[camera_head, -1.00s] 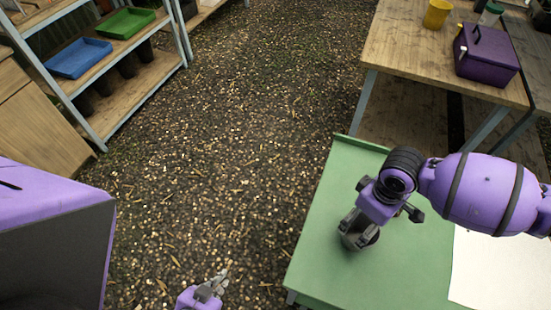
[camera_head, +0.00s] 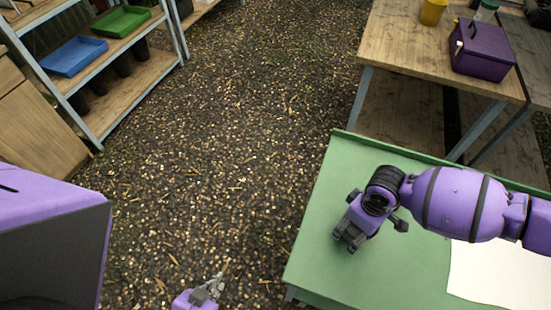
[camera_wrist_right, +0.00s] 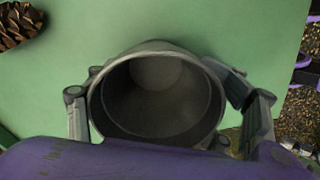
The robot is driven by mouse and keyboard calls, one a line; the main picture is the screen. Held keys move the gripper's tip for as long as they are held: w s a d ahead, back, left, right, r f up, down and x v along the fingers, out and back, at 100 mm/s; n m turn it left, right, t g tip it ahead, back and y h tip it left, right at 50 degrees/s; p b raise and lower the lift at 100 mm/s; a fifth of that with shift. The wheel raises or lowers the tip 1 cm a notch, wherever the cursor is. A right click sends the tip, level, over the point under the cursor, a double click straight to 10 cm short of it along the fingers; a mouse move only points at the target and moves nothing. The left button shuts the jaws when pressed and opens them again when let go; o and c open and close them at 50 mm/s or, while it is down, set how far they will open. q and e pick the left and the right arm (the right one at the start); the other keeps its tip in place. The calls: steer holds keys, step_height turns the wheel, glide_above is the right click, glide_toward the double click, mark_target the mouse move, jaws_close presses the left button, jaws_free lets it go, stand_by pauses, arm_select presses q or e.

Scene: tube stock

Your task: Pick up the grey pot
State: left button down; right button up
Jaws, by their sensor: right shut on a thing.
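The grey pot (camera_wrist_right: 155,98) shows in the right wrist view as a round, open-topped, empty vessel. I look down into its mouth. The fingers of my right gripper (camera_head: 348,238) lie on both sides of it, shut on the pot. In the head view the gripper is over the green table (camera_head: 325,270), and the pot is mostly hidden by the gripper. I cannot tell whether the pot's base touches the table. My left gripper (camera_head: 210,290) is at the bottom edge, over the gravel and away from the table; its finger state is unclear.
A pine cone (camera_wrist_right: 18,24) lies on the green surface beside the pot. A white sheet (camera_head: 500,272) lies at the table's right. Behind stands a wooden table (camera_head: 415,60) with a purple box (camera_head: 483,52) and a yellow pot (camera_head: 432,12). Open gravel lies left.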

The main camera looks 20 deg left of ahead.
steer(key=c, duration=0.6)
steer(key=shift+r, duration=0.15)
